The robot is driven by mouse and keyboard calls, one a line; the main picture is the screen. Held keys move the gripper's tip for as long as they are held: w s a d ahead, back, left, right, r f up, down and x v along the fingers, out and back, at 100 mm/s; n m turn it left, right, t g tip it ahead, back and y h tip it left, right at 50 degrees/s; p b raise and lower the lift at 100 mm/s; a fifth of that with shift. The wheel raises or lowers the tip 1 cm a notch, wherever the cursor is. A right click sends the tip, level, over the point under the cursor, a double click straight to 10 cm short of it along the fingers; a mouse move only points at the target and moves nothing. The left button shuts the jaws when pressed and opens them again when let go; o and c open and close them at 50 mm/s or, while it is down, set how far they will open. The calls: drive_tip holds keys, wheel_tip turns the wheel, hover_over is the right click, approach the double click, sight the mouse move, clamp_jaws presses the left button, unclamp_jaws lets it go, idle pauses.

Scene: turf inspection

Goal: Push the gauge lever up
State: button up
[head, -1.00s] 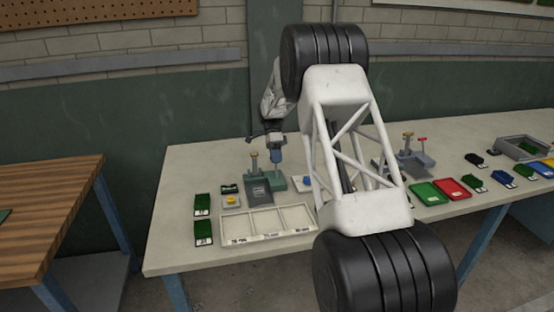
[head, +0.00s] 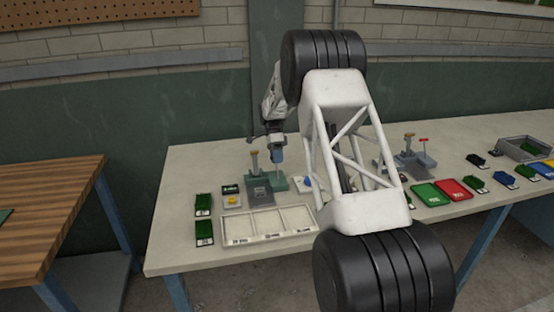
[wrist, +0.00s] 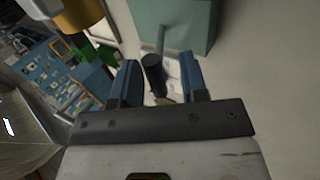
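The gauge is a teal-green block (head: 279,184) on the bench in the head view, with a brass-topped post (head: 254,160) at its left. In the wrist view the teal block (wrist: 178,22) is at the top. A thin grey lever ends in a dark round knob (wrist: 153,72). My gripper (wrist: 161,68) has its two blue fingers apart, with the knob showing in the gap near the left finger. I cannot tell whether a finger touches it. In the head view my gripper (head: 277,161) is just above the block, and the lever cannot be made out.
A white sectioned tray (head: 268,237) lies in front of the gauge. Green turf samples (head: 204,228) are at its left. A second, similar fixture (head: 412,160) and coloured trays (head: 430,194) stand to the right. My white arm link blocks the middle of the bench.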

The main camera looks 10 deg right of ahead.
drive_tip(key=shift+w+r, duration=0.1)
drive_tip(key=shift+r, duration=0.1)
drive_tip(key=v, duration=0.7)
idle(0.4)
drive_tip(key=shift+r, duration=0.25)
